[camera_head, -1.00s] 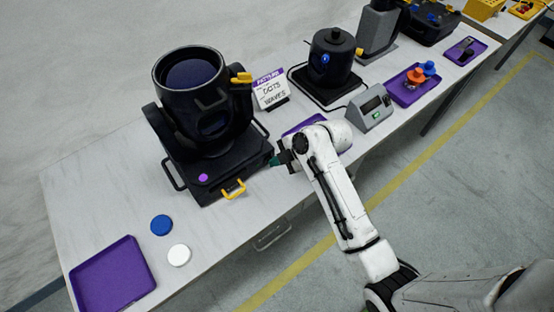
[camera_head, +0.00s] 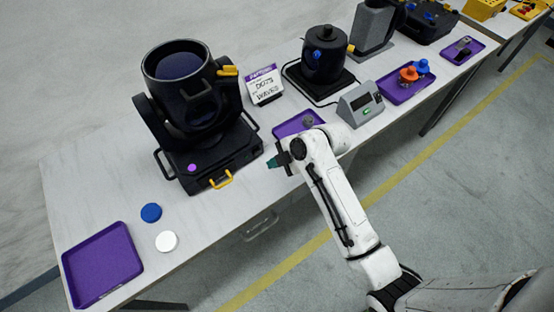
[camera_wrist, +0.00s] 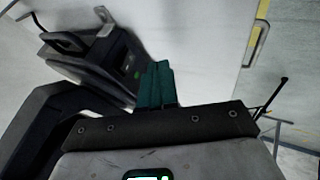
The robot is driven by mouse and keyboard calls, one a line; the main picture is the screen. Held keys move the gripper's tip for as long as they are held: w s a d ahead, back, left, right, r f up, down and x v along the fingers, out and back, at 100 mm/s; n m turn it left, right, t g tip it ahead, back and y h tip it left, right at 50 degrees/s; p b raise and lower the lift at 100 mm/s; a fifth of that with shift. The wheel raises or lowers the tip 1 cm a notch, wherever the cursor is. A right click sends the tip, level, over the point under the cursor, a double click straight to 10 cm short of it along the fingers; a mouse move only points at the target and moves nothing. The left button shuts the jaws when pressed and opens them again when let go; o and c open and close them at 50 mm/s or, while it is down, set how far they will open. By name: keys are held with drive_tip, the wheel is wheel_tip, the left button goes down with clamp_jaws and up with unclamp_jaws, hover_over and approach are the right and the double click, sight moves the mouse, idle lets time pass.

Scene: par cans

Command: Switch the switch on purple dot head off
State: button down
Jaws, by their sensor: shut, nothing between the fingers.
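The purple dot head is a black moving-head lamp (camera_head: 188,95) on a black base (camera_head: 222,160). A purple dot (camera_head: 192,167) marks the base's front, beside a yellow handle (camera_head: 221,180). My gripper (camera_head: 272,162) is just right of the base, with a small gap between them in the head view. Its teal fingers (camera_wrist: 156,84) are shut and empty. In the wrist view, the base's side (camera_wrist: 112,60) is up and left of the fingers, with a small green spot on it. I cannot make out the switch's position.
A pattern sign (camera_head: 265,86), another black lamp (camera_head: 325,55) and a grey box with a green light (camera_head: 360,103) stand on the white table (camera_head: 205,225). A blue disc (camera_head: 151,212), white disc (camera_head: 166,241) and purple tray (camera_head: 102,264) lie at front left.

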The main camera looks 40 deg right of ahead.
drive_tip(key=v, duration=0.8)
drive_tip(key=shift+s+b, duration=0.45)
drive_tip(key=shift+s, duration=0.15)
